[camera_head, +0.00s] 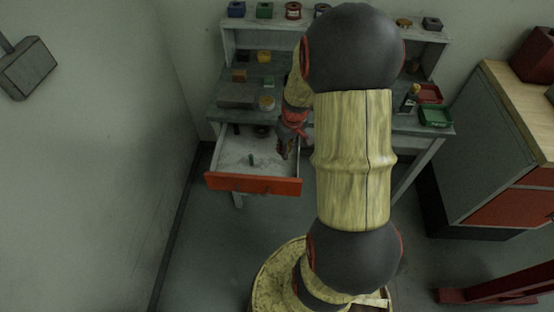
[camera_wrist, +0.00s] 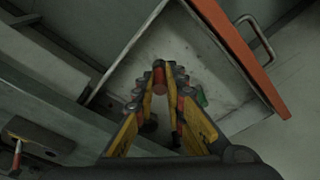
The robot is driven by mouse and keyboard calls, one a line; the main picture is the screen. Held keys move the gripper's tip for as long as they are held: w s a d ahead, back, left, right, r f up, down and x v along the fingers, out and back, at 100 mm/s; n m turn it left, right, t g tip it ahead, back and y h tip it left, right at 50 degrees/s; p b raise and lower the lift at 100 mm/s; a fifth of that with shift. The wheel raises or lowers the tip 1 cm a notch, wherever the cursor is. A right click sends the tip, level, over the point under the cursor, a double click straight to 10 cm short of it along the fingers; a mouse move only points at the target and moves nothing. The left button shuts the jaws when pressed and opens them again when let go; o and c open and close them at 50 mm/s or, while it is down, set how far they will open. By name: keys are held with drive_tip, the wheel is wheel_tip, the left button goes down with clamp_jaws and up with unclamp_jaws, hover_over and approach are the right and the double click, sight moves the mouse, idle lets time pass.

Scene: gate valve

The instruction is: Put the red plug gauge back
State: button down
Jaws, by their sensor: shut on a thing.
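My gripper (camera_wrist: 168,72) is over the open drawer (camera_wrist: 140,62) and shut on a small red piece (camera_wrist: 158,77), which looks like the red plug gauge. Its lower end is hidden, so I cannot tell whether it touches the drawer floor. In the head view my gripper (camera_head: 287,150) hangs over the right part of the drawer (camera_head: 225,165), and the red piece cannot be made out there. A small green piece (camera_wrist: 201,96) stands in the drawer beside the right finger; it also shows in the head view (camera_head: 251,160).
The drawer's red front (camera_head: 253,184) sticks out over clear floor. A cabinet (camera_head: 478,150) stands right.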

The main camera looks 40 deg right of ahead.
drive_tip(key=w+f, duration=0.3)
drive_tip(key=f, duration=0.1)
drive_tip(key=shift+a+b, duration=0.3)
drive_tip(key=shift+b, duration=0.1)
drive_tip(key=shift+w+f+b, duration=0.15)
drive_tip(key=shift+f+b, duration=0.2)
drive_tip(key=shift+f, duration=0.5)
drive_tip(key=shift+w+f+b, duration=0.15)
drive_tip(key=shift+f+b, duration=0.2)
drive_tip(key=shift+f, duration=0.5)
drive_tip(key=shift+f, duration=0.2)
drive_tip(key=c, duration=1.8)
unclamp_jaws()
drive_tip(key=shift+c, duration=0.2)
drive_tip(key=shift+r, duration=0.15)
